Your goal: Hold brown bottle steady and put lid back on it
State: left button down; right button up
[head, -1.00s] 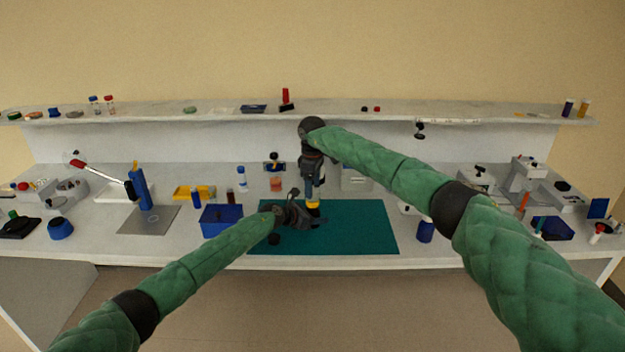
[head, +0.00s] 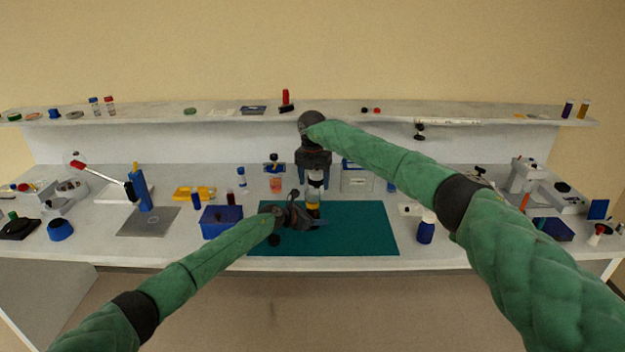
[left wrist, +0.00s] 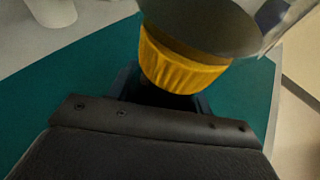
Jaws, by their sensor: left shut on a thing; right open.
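My left gripper (head: 300,216) is the lower one, low over the teal mat, and is shut on the bottle. A yellow ribbed piece, seemingly the lid (head: 313,206), shows just beside it. In the left wrist view this yellow lid (left wrist: 180,68) stands above my left fingers, with a dark flat disc over it. The brown bottle's body is mostly hidden by my grippers. My right gripper (head: 314,190) comes from above, open, with its fingers around or just above the lid; I cannot tell whether they touch.
The teal mat (head: 370,228) is clear to the right. A blue box (head: 221,220) stands left of the mat. A blue bottle (head: 426,230) stands to the right. An orange-filled bottle (head: 276,183) stands behind.

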aim_at(313, 191)
jog(key=n, duration=1.4)
jog(key=shift+a, duration=0.1)
jog(key=n, duration=0.7)
jog(key=shift+r, duration=0.1)
jog(key=n, duration=0.6)
jog(key=shift+w+a, duration=0.1)
jog(key=shift+f, duration=4)
